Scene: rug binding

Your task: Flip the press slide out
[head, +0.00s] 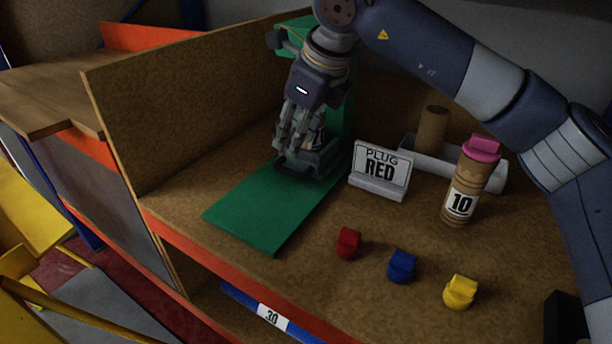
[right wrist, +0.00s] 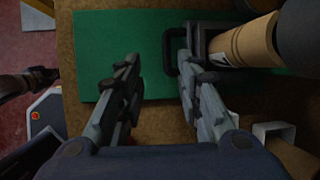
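The green press (head: 265,205) stands on the workbench, with its base plate flat and its upright frame behind. Its dark slide (head: 318,166) sits low over the back of the plate and holds a brown tube, which shows in the right wrist view (right wrist: 245,45). A black loop handle (right wrist: 171,52) juts from the slide. My right gripper (head: 292,150) points down at the slide's front left. In the right wrist view (right wrist: 160,85) its fingers are apart; the handle shows between them, close to the right finger. I cannot tell whether they touch. My left gripper is not clearly seen.
A sign reading "PLUG RED" (head: 380,170) stands right of the press. A tube marked 10 (head: 461,190) wears a pink plug. Red (head: 348,243), blue (head: 401,266) and yellow (head: 459,291) plugs lie in front. A wooden panel (head: 195,110) rises on the left.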

